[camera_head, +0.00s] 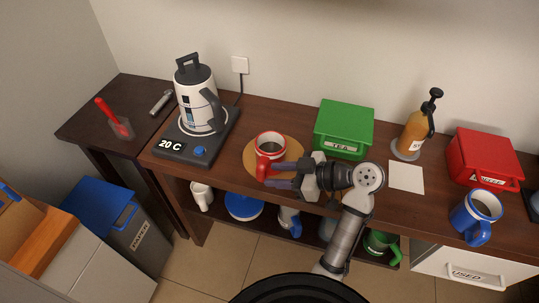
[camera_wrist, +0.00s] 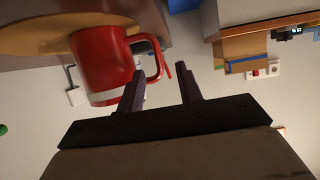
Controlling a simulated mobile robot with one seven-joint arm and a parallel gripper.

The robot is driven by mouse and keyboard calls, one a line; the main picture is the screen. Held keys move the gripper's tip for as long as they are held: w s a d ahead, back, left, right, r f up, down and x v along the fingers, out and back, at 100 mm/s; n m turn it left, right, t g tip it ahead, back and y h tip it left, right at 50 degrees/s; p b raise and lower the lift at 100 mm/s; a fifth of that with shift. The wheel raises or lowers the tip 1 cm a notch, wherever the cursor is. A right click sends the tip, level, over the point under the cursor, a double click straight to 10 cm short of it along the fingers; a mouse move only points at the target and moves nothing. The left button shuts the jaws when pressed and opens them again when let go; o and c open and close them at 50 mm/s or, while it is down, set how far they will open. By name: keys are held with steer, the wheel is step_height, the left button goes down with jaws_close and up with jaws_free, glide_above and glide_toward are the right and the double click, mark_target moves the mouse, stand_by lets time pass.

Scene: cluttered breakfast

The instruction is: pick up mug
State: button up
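A red mug (camera_head: 270,146) with a white rim and dark contents stands on a round wooden board (camera_head: 291,150) on the counter. Its handle points toward the front, at my gripper. My gripper (camera_head: 273,188) reaches in from the right, just in front of the mug, with its fingers apart. In the wrist view the red mug (camera_wrist: 100,60) appears upside down at upper left, its handle near the fingertips of my gripper (camera_wrist: 162,66). The handle's outer part shows in the gap between the fingers. I cannot tell whether it is truly between them. Nothing is clamped.
A kettle (camera_head: 196,95) stands left on its base. A green tea box (camera_head: 343,125), a syrup bottle (camera_head: 412,136), a red box (camera_head: 484,155) and a blue mug (camera_head: 476,212) stand right. Several mugs and a blue-topped dish (camera_head: 243,206) sit on the lower shelf.

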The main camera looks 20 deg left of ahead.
mark_target(261, 183)
steer(key=shift+p+x, duration=0.8)
steer(key=shift+x, duration=1.9)
steer(key=shift+d, duration=0.1)
jaws_close()
steer(key=shift+w, duration=0.1)
